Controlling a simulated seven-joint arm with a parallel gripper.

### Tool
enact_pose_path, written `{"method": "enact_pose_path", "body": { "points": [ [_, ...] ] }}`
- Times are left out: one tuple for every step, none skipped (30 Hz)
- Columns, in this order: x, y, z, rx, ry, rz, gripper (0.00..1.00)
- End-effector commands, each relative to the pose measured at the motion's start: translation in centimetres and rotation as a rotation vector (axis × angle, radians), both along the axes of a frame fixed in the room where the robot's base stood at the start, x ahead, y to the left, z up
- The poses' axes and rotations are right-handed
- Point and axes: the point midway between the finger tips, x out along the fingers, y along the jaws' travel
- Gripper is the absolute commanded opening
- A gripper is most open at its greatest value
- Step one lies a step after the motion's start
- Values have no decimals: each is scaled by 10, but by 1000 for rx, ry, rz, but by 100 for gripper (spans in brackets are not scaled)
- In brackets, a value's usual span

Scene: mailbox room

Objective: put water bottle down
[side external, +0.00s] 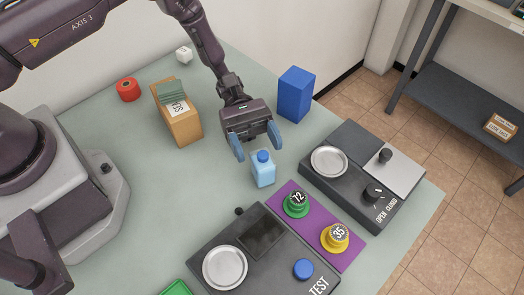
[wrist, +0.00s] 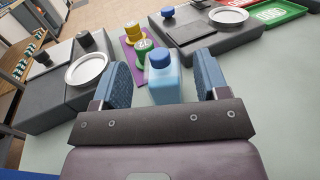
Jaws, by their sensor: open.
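The water bottle (side external: 263,170) is light blue with a darker blue cap. It stands upright on the pale green table (side external: 215,200). My gripper (side external: 257,146) is open just behind and above it in the side view, its blue fingers spread wide. In the wrist view the bottle (wrist: 161,80) stands beyond and between the two open fingers of my gripper (wrist: 161,85), with a visible gap on each side. Nothing is held.
A purple mat (side external: 318,232) with green (side external: 296,204) and yellow (side external: 335,238) numbered weights lies right of the bottle. A TEST device (side external: 262,237) and an OPEN/CLOSED device (side external: 350,165) flank it. A blue box (side external: 295,95) and a cardboard box (side external: 180,122) stand behind. Table left of the bottle is clear.

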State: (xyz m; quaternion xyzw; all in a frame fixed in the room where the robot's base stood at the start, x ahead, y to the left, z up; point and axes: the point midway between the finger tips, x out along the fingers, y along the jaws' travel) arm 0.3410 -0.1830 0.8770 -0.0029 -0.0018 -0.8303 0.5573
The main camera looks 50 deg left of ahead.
Motion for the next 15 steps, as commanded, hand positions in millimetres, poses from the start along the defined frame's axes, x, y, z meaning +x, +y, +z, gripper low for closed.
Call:
{"method": "enact_pose_path", "body": {
  "points": [
    [6, 12, -1, 1, -1, 6, 68],
    [8, 18, -1, 1, 0, 6, 68],
    [12, 27, -1, 0, -1, 6, 68],
    [14, 33, -1, 1, -1, 5, 68],
    [16, 39, -1, 1, -1, 6, 68],
    [20, 46, -1, 0, -1, 5, 68],
    [22, 52, -1, 1, -1, 4, 68],
    [24, 57, -1, 1, -1, 5, 68],
    [26, 63, -1, 0, 0, 3, 68],
    [28, 67, -1, 0, 0, 3, 68],
    [29, 71, -1, 0, 0, 3, 68],
    [31, 75, -1, 0, 0, 3, 68],
    [32, 78, -1, 0, 0, 2, 68],
    [33, 80, -1, 0, 0, 1, 68],
    [34, 82, -1, 0, 0, 1, 68]
  ]
}}
